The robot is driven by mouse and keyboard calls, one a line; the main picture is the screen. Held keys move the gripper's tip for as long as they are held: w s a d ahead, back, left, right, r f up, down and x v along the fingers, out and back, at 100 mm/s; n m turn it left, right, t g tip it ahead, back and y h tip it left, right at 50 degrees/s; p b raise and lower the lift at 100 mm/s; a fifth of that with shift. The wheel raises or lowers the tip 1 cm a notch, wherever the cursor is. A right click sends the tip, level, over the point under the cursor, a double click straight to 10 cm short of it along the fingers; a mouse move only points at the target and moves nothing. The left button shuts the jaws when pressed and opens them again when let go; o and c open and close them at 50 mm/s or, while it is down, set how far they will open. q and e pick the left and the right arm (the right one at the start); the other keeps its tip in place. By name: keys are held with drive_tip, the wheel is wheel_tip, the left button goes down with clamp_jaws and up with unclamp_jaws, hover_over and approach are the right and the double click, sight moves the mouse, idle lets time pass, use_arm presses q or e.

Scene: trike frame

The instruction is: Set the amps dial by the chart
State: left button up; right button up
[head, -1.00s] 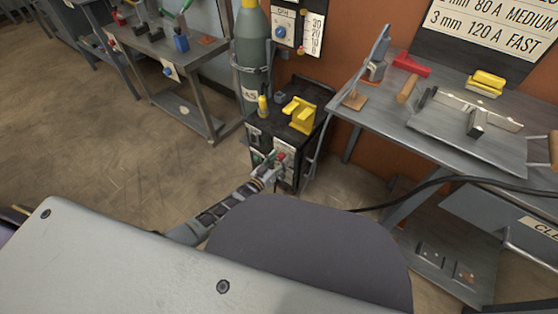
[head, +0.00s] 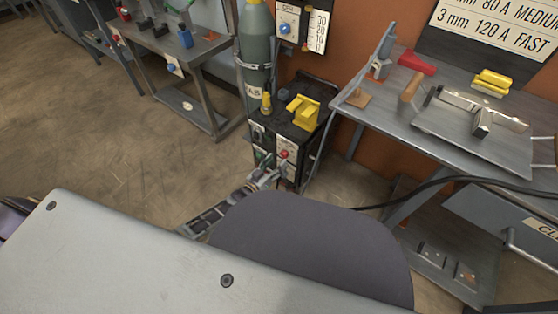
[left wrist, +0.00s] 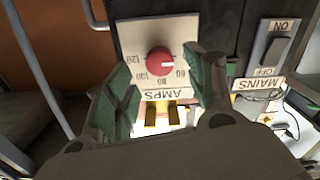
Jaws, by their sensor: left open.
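The red amps dial (left wrist: 160,60) sits on a pale plate lettered AMPS, which appears upside down in the left wrist view. Its scale shows 60, 80, 100 and 120. The white mark on the knob points to the picture's right, nearest the 60 side. My left gripper (left wrist: 167,72) is open, its green-padded fingers either side of the dial in that view, with no visible contact. In the head view, my left gripper (head: 269,174) is at the welder's (head: 292,128) front. The chart (head: 497,28) shows 80 A MEDIUM and 3 mm 120 A FAST; its upper part is cut off.
A MAINS switch (left wrist: 281,47) is beside the dial plate. A yellow holder (head: 303,111) sits on the welder, with a gas cylinder (head: 257,45) behind. A metal workbench (head: 400,110) stands right, and a black cable (head: 400,196) runs below it.

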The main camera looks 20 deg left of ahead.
use_arm(q)
drive_tip(key=v, duration=0.7)
drive_tip(key=shift+s+a, duration=0.15)
drive_tip(key=shift+s, duration=0.2)
idle(0.6)
drive_tip(key=shift+s+d+r+g+y, duration=1.3)
drive_tip(key=shift+s+d+r+g, duration=0.45)
drive_tip(key=shift+d+g, duration=1.5)
drive_tip(key=s+a+r+g+y, duration=0.1)
drive_tip(key=s+a+r+g, duration=0.2)
drive_tip(key=s+r, duration=0.2)
drive_tip(key=s+a+r+g+y, duration=0.2)
drive_tip(key=s+a+r+g, duration=0.1)
drive_tip(key=s, duration=0.7)
wheel_tip(320, 180, up, 3)
drive_tip(key=shift+s+a+f+g+p, duration=0.15)
drive_tip(key=shift+s+a+g+p, duration=0.05)
drive_tip(key=shift+a+g+p, duration=0.2)
use_arm(e)
drive_tip(key=d+r+g+h, duration=0.2)
drive_tip(key=d+r+h, duration=0.1)
drive_tip(key=d+r, duration=0.6)
drive_tip(key=shift+d+r+g+h, duration=0.15)
drive_tip(key=shift+r+g+h, duration=0.2)
drive_tip(key=shift+r, duration=0.45)
use_arm(q)
drive_tip(key=shift+f, duration=0.1)
use_arm(e)
drive_tip(key=shift+w+f, duration=0.1)
